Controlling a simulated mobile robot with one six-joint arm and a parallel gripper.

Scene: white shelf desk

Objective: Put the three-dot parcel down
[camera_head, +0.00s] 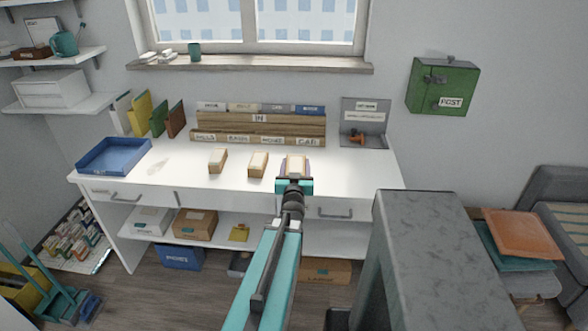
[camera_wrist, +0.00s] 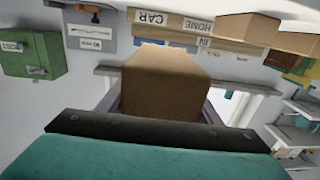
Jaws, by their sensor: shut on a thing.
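My gripper (camera_head: 296,172) is over the right part of the white desk top, shut on a small brown parcel (camera_head: 297,163) with a pale top. In the wrist view the parcel (camera_wrist: 165,80) fills the space between the two fingers, and its plain cardboard side faces the camera. No dots can be made out on it. I cannot tell whether its underside touches the desk. Two similar parcels stand on the desk (camera_head: 180,178) to the left, one nearer (camera_head: 258,165) and one farther left (camera_head: 217,161). Their marks are too small to read.
A wooden sorter (camera_head: 260,125) labelled IN and several names stands behind the parcels. A blue tray (camera_head: 113,156) lies at the desk's left end. A grey panel (camera_head: 364,115) stands at the back right. A green POST box (camera_head: 443,88) hangs on the wall. The desk right of my gripper is clear.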

